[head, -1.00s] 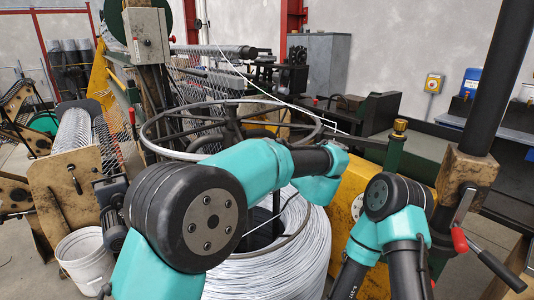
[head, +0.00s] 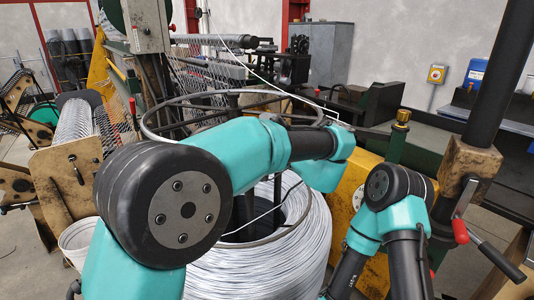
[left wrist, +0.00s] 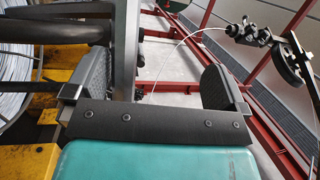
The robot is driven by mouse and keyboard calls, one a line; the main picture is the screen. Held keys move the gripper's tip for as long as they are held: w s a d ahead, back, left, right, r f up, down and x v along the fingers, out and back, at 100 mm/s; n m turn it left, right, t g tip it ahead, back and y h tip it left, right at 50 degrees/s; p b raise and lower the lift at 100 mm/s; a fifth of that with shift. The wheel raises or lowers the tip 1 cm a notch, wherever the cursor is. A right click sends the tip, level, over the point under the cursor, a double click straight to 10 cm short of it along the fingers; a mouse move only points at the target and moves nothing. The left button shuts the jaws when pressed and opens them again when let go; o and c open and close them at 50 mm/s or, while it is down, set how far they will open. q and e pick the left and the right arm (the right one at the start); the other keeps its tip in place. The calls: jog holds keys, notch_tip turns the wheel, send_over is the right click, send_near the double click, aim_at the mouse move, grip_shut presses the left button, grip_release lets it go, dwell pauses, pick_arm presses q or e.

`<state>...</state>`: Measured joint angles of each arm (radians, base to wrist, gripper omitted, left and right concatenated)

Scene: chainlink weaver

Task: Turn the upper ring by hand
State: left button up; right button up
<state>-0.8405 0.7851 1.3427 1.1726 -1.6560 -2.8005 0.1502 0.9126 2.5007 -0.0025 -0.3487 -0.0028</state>
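The upper ring (head: 240,91) is a thin dark metal hoop above a big coil of bright wire (head: 300,248). My left arm crosses in front of the ring's near side. My left gripper is hidden behind its own wrist in the head view, at the ring's right side. In the left wrist view my left gripper (left wrist: 157,86) is open, its two dark pads wide apart. A dark grey metal bar (left wrist: 125,45) runs between the pads, close to the left one. I cannot tell whether they touch. My right arm shows at the right; its gripper is out of view.
A white wire (head: 262,75) runs from the upper left down to the ring's right side. A black post with a red-knobbed lever (head: 459,231) stands at the right. A yellow machine body (head: 349,193) is beside the coil. A white bucket (head: 75,240) stands at the left.

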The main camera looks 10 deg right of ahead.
pick_arm(q)
jog(key=s, duration=0.3)
jog(key=s+a+r, duration=0.1)
jog(key=s, duration=0.3)
jog(key=s+r, duration=0.1)
jog(key=s, duration=0.3)
jog(key=shift+s+a, duration=0.2)
jog(key=shift+s, duration=0.05)
jog(key=c, duration=0.5)
jog(key=shift+s+a, duration=0.15)
jog(key=shift+s, duration=0.65)
jog(key=shift+c, duration=0.2)
jog(key=shift+w, duration=0.1)
